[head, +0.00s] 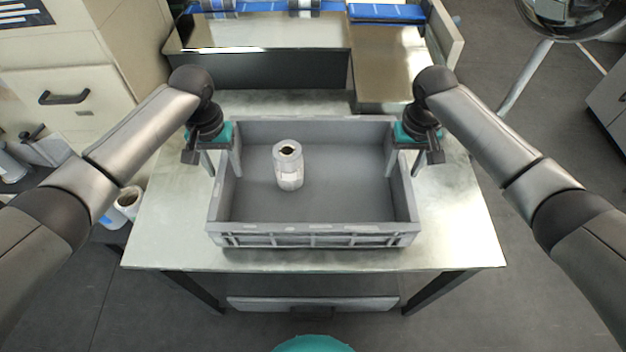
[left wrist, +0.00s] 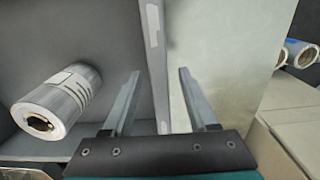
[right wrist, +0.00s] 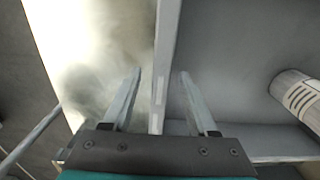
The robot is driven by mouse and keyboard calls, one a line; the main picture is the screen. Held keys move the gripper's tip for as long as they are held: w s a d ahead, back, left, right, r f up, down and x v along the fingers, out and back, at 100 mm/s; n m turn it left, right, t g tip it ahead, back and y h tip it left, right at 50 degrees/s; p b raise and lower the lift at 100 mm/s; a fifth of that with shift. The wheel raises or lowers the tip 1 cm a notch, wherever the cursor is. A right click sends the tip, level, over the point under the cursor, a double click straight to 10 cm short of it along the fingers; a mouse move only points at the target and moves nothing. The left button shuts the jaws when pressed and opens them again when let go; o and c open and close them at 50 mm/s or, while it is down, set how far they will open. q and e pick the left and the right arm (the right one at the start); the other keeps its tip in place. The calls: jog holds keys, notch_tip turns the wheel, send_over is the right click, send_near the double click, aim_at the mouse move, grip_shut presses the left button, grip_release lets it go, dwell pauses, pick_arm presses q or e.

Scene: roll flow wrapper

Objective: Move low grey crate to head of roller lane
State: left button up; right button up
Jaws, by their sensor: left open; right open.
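The low grey crate (head: 318,228) sits on a pale table, with one white roll (head: 288,166) standing inside it, left of centre. My left gripper (head: 224,172) is open at the crate's left wall, with one finger inside and one outside; the wall (left wrist: 153,60) runs between the fingers in the left wrist view. My right gripper (head: 402,165) is open at the right wall in the same way; the wall (right wrist: 166,60) passes between its fingers in the right wrist view. The fingers do not close on the walls. Which structure is the roller lane I cannot tell.
The pale table (head: 165,235) has bare room left, right and in front of the crate. Behind it stands a machine with a metal top (head: 265,35) and blue strips (head: 385,12). A drawer cabinet (head: 85,90) is at left, near white rolls (head: 128,200).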

pick_arm(q)
jog(key=shift+f, duration=1.5)
pick_arm(e)
jog(key=shift+f, duration=1.5)
pick_arm(q)
grip_shut()
pick_arm(e)
grip_shut()
pick_arm(q)
jog(key=shift+r, duration=0.1)
pick_arm(e)
jog(key=shift+r, duration=0.1)
